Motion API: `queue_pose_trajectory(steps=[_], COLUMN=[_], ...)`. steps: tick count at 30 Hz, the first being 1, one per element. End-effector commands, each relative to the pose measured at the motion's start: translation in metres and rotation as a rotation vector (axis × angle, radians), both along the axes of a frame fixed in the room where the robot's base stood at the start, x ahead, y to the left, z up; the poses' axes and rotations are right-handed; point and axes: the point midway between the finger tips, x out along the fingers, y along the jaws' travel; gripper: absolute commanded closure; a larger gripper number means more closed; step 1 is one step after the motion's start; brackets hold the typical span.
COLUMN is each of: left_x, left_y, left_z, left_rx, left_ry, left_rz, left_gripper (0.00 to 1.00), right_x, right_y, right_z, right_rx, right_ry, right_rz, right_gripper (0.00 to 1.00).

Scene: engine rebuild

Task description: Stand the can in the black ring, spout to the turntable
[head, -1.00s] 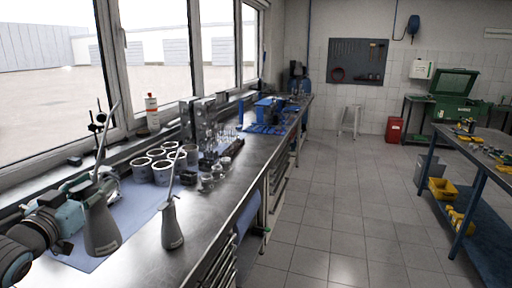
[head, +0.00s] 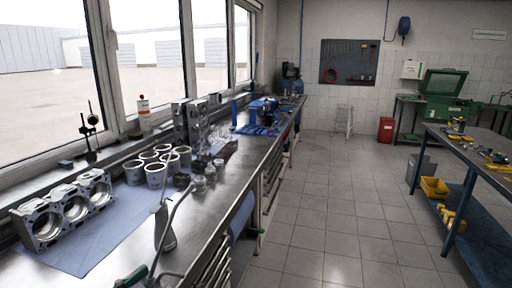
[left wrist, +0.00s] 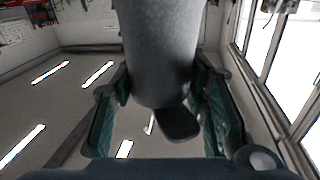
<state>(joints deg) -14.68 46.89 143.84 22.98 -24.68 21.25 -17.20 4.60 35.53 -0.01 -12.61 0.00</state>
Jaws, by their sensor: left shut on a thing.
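My left gripper (left wrist: 163,88) is shut on a grey can (left wrist: 158,45), its teal pads on both sides of the body in the left wrist view. In the head view only a teal bit of this gripper (head: 131,277) shows at the bottom edge. The held can's thin spout (head: 174,214) rises from there, leaning right; its body is mostly cut off. A second grey can (head: 166,236) stands upright on the bench behind that spout, which partly crosses it. I cannot make out the black ring or the turntable. My right gripper is not in view.
The steel bench (head: 222,190) runs along the windows. An engine block (head: 64,212) lies on the blue mat (head: 82,255), with several cylinder liners (head: 155,175) behind it. Open floor (head: 315,220) lies right of the bench; a blue-legged table (head: 480,145) stands beyond.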

Motion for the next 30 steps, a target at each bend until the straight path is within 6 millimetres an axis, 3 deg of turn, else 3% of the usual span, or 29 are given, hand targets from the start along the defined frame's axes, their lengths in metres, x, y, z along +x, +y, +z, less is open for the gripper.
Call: queue_pose_trajectory(steps=[6,10,24,26,30], left_x=[-0.032,-0.041,-0.044,-0.044,-0.044], left_y=[-0.01,-0.01,-0.01,-0.01,-0.01], left_z=[-0.037,-0.052,-0.058,-0.058,-0.058], left_rx=[-0.004,0.0,0.002,0.002,0.002], left_ry=[0.004,0.006,0.0,0.0,0.0], left_rz=[-0.005,0.002,0.001,0.001,0.0], left_gripper=[1.0,1.0,1.0,1.0,1.0], right_x=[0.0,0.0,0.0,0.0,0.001], right_y=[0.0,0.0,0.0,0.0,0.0], right_z=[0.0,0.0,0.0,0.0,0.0], right_rx=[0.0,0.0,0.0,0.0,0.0], right_ry=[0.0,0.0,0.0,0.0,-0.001], right_rz=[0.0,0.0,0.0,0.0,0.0], right_gripper=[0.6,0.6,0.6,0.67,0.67])
